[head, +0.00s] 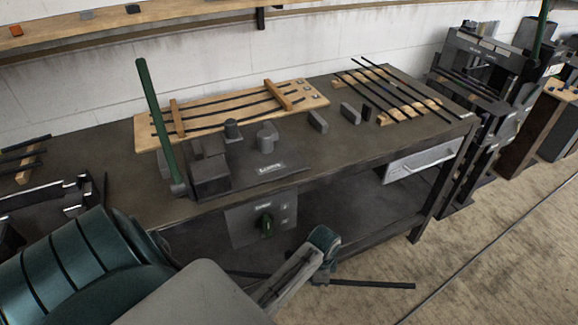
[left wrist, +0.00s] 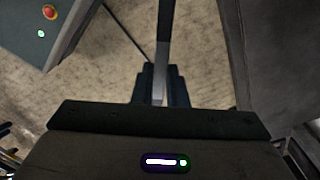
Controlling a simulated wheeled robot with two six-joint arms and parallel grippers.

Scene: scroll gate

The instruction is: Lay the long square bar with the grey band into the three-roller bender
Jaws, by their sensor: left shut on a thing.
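The three-roller bender (head: 210,173) stands on the workbench, with a long green lever rising at its left and dark upright rollers (head: 266,138) on its plate. My left gripper (head: 322,272) is low in front of the bench, below the bench top. It is shut on a long dark bar (head: 375,284), which sticks out on both sides of it, roughly level. In the left wrist view the bar (left wrist: 164,40) runs up the picture from between the fingers (left wrist: 160,88). A paler patch shows on it near the fingertips; I cannot tell if it is the grey band. My right gripper is not in view.
A wooden board (head: 215,112) with curved rods lies behind the bender. Several straight dark bars rest on wooden strips (head: 410,110) at the bench's right. Small grey blocks (head: 318,121) stand between. A dark machine (head: 480,75) is at the right.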

